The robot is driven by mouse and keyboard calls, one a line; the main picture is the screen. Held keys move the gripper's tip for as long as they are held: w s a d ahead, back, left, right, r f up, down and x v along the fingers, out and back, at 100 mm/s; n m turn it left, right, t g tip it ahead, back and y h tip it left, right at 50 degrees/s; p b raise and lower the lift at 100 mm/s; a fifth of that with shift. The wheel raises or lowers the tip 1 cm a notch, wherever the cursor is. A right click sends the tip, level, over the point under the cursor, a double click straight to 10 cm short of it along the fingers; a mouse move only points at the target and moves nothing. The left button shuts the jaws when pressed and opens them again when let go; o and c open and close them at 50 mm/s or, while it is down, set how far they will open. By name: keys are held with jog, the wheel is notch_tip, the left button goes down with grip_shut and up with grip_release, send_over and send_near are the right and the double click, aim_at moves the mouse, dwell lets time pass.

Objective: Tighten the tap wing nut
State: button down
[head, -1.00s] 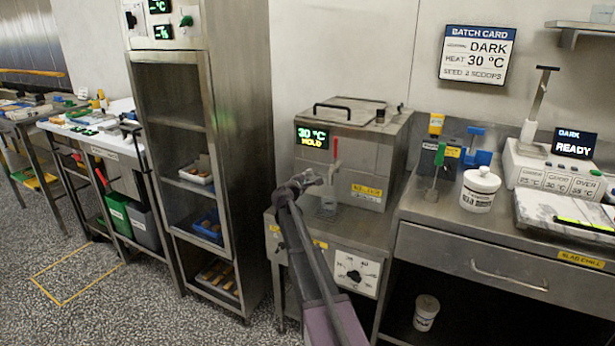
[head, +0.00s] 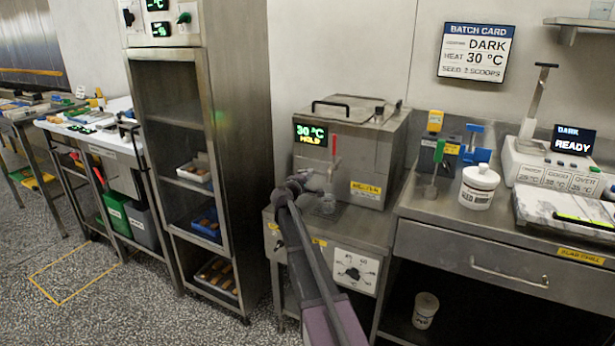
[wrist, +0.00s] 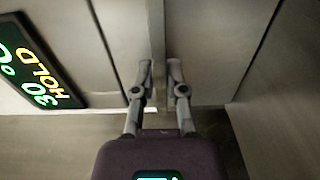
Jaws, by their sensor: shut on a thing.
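The steel tank (head: 370,150) stands on the bench, with a red-handled tap lever (head: 336,146) on its front. My gripper (head: 318,178) is at the tank's lower front, just left of the tap. In the wrist view my gripper (wrist: 159,84) has its two fingers drawn close on a small thing at the tap, with a narrow gap between the tips. I take it to be the wing nut, which is too small and too hidden to make out.
The tank display (head: 311,135) reads 30 °C HOLD. A steel rack (head: 180,150) stands to the left. On the right bench are a white seed tub (head: 479,187) and a green-handled tool (head: 438,155). A dial panel (head: 354,271) sits under the tank.

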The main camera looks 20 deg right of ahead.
jog(key=shift+s+d, duration=0.1)
jog(key=shift+d, duration=0.05)
jog(key=c, duration=0.7)
grip_release()
jog(key=shift+v, duration=6.05)
